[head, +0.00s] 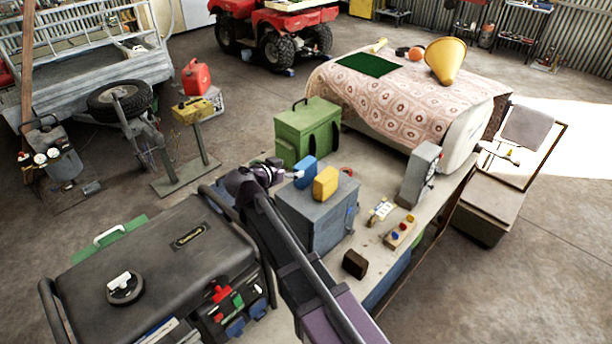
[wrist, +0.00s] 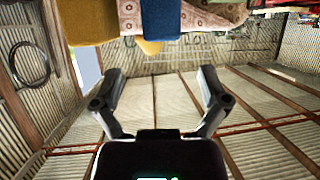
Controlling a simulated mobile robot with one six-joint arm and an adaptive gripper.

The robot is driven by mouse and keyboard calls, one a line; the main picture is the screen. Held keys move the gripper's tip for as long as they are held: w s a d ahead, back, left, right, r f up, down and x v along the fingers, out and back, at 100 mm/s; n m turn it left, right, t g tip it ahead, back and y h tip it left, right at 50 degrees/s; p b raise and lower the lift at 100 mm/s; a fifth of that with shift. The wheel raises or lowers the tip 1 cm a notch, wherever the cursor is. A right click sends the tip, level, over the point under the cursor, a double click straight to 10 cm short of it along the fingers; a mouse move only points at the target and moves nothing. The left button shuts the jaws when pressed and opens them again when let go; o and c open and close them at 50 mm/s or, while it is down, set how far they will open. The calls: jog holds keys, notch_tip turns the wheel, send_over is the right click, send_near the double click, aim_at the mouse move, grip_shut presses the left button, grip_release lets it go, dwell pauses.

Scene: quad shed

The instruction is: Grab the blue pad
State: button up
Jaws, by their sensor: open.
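The blue pad (head: 306,172) stands upright on top of a grey box (head: 318,222) on the workbench, beside a yellow block (head: 326,184). My gripper (head: 287,173) is just left of the blue pad in the head view, at about its height. In the wrist view, my gripper (wrist: 161,72) has its two fingers spread apart with nothing between them. The blue pad (wrist: 160,20) shows at the top middle there, beyond the fingertips and roughly in line with the gap. The yellow block (wrist: 91,22) is to its left.
A green case (head: 306,135) stands behind the grey box. A grey upright device (head: 418,174), a small tray of coloured pieces (head: 400,232) and a dark brown block (head: 355,263) are on the bench to the right. A large dark generator (head: 150,265) is at front left.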

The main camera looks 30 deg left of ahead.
aim_at(303, 164)
jog(key=shift+b+x, duration=0.45)
jog(key=shift+x, duration=1.4)
jog(key=b+x, duration=0.2)
jog(key=x, duration=0.2)
jog(key=shift+a+f, duration=0.15)
jog(key=shift+f, duration=0.05)
jog(key=shift+w+f, duration=0.1)
jog(key=shift+w, duration=0.45)
jog(key=shift+c, duration=0.2)
jog(key=c, duration=0.8)
